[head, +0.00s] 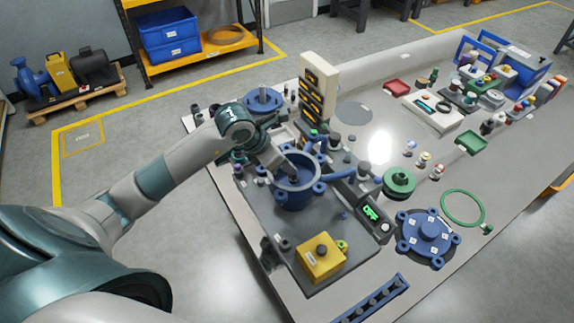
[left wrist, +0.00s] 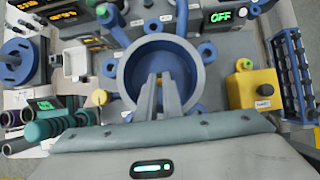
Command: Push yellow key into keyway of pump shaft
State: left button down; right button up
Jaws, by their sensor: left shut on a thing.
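The blue pump housing (head: 297,193) is an open round bowl on the dark base plate of the bench. My left gripper (head: 295,179) reaches down into its opening from the left. My right gripper is not in view.
A yellow box with a dark knob (head: 321,258) stands at the plate's front. A blue bolted cover (head: 427,237), green pulley (head: 399,182) and green ring (head: 462,208) lie to the right. A tall display stack (head: 317,90) rises behind the housing.

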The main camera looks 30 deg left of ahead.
pick_arm(q)
jog(key=shift+f+b, duration=0.3)
jog(key=shift+b, duration=0.05)
jog(key=c, duration=1.8)
grip_release()
jog(key=shift+r, duration=0.2)
jog(key=shift+r+p, duration=1.4)
jog(key=shift+r, duration=0.95)
